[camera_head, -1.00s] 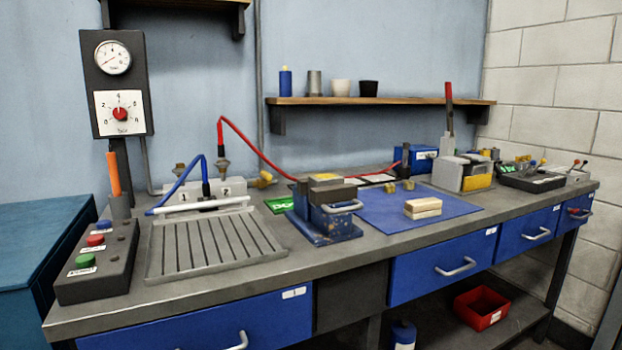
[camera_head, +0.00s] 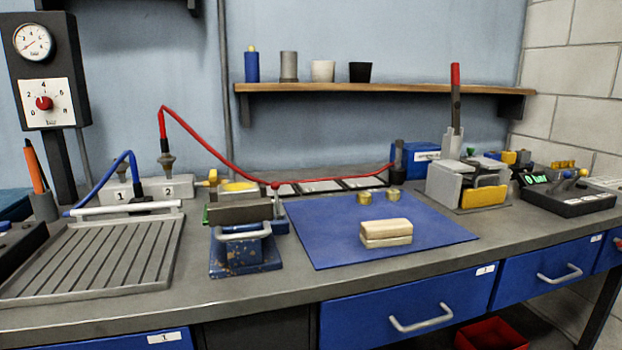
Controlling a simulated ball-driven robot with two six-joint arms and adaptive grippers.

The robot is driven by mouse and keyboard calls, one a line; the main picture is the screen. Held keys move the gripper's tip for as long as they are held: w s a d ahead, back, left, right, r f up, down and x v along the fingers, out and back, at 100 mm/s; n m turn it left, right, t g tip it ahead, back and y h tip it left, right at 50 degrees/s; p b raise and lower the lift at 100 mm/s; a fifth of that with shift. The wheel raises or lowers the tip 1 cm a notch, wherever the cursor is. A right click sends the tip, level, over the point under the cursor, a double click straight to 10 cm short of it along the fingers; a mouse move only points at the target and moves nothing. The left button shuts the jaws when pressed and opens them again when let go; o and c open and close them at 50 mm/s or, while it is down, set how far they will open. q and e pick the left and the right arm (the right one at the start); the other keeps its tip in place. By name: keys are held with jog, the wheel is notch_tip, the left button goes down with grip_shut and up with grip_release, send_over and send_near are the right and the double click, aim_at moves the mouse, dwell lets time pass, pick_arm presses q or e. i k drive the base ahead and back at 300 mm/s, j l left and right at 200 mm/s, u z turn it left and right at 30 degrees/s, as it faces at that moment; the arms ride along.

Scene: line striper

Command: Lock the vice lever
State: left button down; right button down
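The blue vice (camera_head: 243,250) stands on the bench left of the blue mat, with chipped paint and dark grey jaws (camera_head: 240,213). A pale curved handle (camera_head: 243,234) crosses its front. A thin grey lever with a red knob (camera_head: 276,187) stands upright at the vice's right side; its lower end is hidden, and I cannot tell how it is joined. A separate tall lever with a red grip (camera_head: 455,75) rises from a grey and yellow unit at the right. Neither of my grippers is in view.
The blue mat (camera_head: 340,240) holds a pair of stacked wooden blocks (camera_head: 386,232) and two small brass pieces. A slotted metal tray (camera_head: 100,255) lies left of the vice. A red hose (camera_head: 220,155) sags behind the vice. The bench front strip is clear.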

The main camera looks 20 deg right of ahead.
aim_at(275, 185)
jog(key=i+l, duration=0.1)
jog(key=l, duration=0.75)
jog(key=i+l, duration=0.1)
jog(key=l, duration=0.75)
jog(key=i+l+u, duration=0.1)
jog(key=l, duration=0.8)
jog(key=i+l, duration=0.1)
jog(key=l, duration=0.75)
